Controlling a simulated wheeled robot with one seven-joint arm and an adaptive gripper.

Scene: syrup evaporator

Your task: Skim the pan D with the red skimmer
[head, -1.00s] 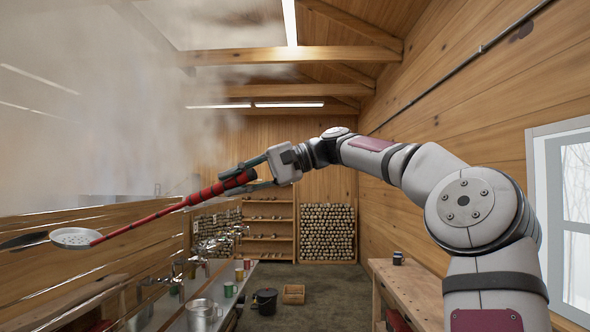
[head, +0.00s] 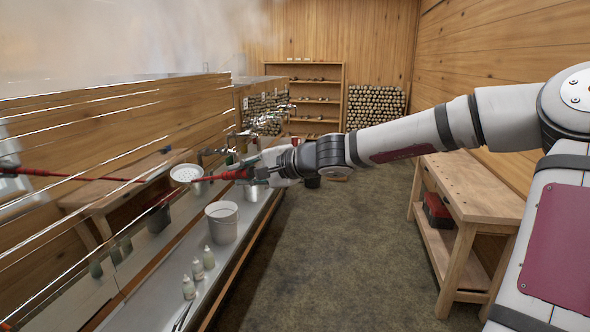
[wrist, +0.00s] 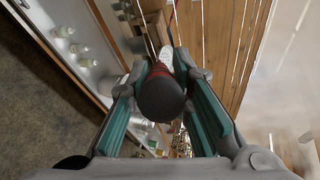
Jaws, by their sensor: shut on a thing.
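My gripper (head: 254,172) is shut on the red skimmer (head: 230,175) by its handle. The skimmer points left, with its round perforated pale head (head: 186,173) in front of the evaporator's shiny side (head: 130,145), which mirrors the red handle and the room. In the wrist view the handle's dark butt end (wrist: 162,96) sits between my green-lined fingers, and the pale head (wrist: 166,56) shows partly beyond. The skimmer's head looks lower than the evaporator's top edge. Pan D cannot be picked out; steam covers the evaporator's top and no label is readable.
A metal shelf below the evaporator's side holds a bucket (head: 222,222) and several small bottles (head: 197,270). Metal taps (head: 262,122) stick out beyond my gripper. A wooden workbench (head: 470,190) stands at right. The floor (head: 330,265) between is clear.

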